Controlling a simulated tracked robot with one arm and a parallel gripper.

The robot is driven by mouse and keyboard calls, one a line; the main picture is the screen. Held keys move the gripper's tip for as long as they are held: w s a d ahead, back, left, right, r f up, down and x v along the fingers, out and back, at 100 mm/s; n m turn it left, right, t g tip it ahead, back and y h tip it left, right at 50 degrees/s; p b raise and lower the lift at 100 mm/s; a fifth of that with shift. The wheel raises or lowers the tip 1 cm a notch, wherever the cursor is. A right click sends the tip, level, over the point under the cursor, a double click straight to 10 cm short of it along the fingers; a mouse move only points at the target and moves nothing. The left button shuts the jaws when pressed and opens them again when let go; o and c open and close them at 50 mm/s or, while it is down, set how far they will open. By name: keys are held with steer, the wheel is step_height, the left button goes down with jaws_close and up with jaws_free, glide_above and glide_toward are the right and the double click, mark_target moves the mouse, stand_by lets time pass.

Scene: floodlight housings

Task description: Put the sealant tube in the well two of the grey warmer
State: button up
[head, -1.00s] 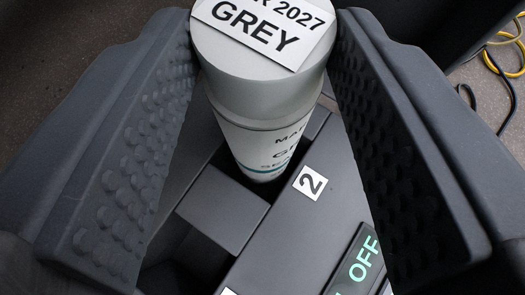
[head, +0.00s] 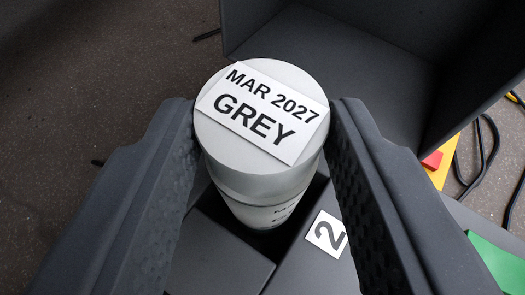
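The sealant tube (head: 252,184) is a pale grey cylinder, its wide cap carrying a white label reading "MAR 2027 GREY". The tube stands over or in the opening beside the white "2" label (head: 327,234). How deep its base reaches cannot be seen.
A large dark open box or panel (head: 330,75) stands behind the tube. To the right are a red and yellow part (head: 436,165), black cables (head: 480,160) and a green surface (head: 500,262). Brown floor (head: 110,70) shows at the left.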

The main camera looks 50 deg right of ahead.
steer(key=o, duration=0.4)
steer(key=shift+r, duration=0.1)
steer(key=p+v, duration=0.3)
steer(key=v, duration=0.9)
steer(key=shift+p, duration=0.3)
